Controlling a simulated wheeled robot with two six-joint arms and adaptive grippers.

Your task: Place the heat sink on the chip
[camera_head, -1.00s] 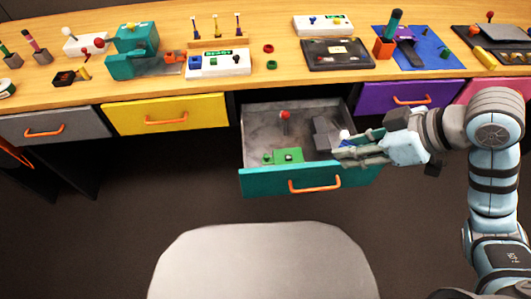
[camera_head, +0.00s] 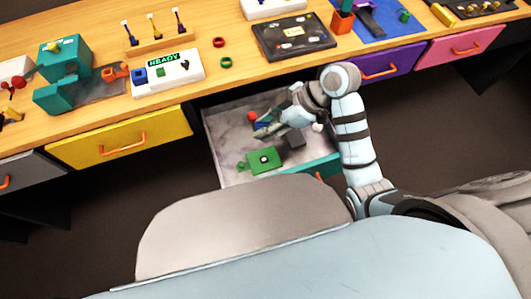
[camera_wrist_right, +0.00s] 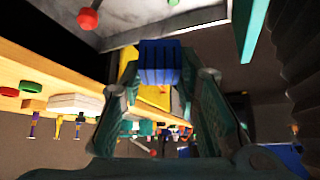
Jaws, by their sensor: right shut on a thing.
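The heat sink (camera_wrist_right: 158,62) is a blue finned block between my right fingertips in the right wrist view. In the head view only a small blue patch of it (camera_head: 262,125) shows. My right gripper (camera_head: 264,130) is shut on it, over the open drawer, beyond the green board. The chip (camera_head: 264,159) is a small dark square with a light centre on the green board (camera_head: 253,163), which lies in the drawer. The heat sink is apart from the chip. My left gripper is not in view.
The open drawer (camera_head: 232,178) has a teal front, partly hidden by my arm. A red ball (camera_head: 252,117) and a grey block (camera_head: 295,140) are inside it. The wooden desk edge, with a white READY panel (camera_head: 168,72), runs behind the drawer.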

